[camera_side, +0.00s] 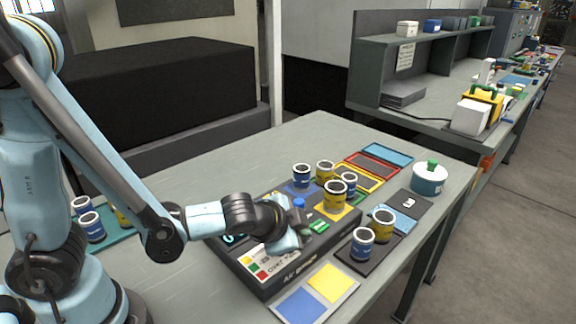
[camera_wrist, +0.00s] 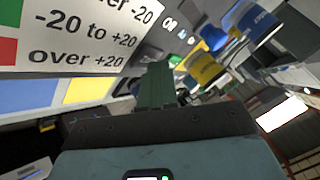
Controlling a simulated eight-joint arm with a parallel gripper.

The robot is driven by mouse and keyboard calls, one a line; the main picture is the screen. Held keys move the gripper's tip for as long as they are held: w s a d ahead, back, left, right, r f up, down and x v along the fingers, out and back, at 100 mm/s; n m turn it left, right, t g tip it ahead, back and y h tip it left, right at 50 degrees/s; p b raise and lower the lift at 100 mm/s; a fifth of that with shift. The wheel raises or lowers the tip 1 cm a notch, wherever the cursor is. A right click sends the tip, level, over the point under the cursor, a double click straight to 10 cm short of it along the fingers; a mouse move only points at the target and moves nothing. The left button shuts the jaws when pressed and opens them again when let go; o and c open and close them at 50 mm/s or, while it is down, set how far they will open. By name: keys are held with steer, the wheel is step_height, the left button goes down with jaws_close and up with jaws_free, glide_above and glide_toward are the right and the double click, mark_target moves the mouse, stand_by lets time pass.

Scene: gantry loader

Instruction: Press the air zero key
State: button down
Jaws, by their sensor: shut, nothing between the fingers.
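The dark gauge box (camera_side: 312,252) stands on the grey table, with "AIR" lettering on its front edge. A green key (camera_side: 319,226) shows on its top, just right of my gripper. I cannot read a label on it, so I cannot tell whether it is the air zero key. My gripper (camera_side: 300,229) is low over the box top, its fingers together and empty. Its shut fingers (camera_wrist: 156,86) also show in the wrist view. I cannot tell whether they touch the box. A blue knob (camera_side: 299,203) is just behind.
The sign (camera_wrist: 75,32) with "-20 to +20" fills the wrist view's upper left. Blue and yellow cans (camera_side: 335,197) stand close behind the keys. More cans (camera_side: 362,244) stand on a dark pad at right. A teal pot (camera_side: 429,179) stands farther right.

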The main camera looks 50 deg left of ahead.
stand_by(0.3)
steer(key=shift+r, duration=0.8)
steer(key=shift+r, duration=2.5)
steer(key=shift+s+a+r, duration=0.1)
steer(key=shift+a, duration=0.25)
steer(key=s+a+r+n+g+h, duration=0.1)
steer(key=s+a+r+n+g, duration=0.1)
steer(key=s+a+n, duration=0.5)
steer(key=shift+s+a+n, duration=0.35)
steer(key=shift+a+n, duration=0.05)
steer(key=shift+a, duration=0.15)
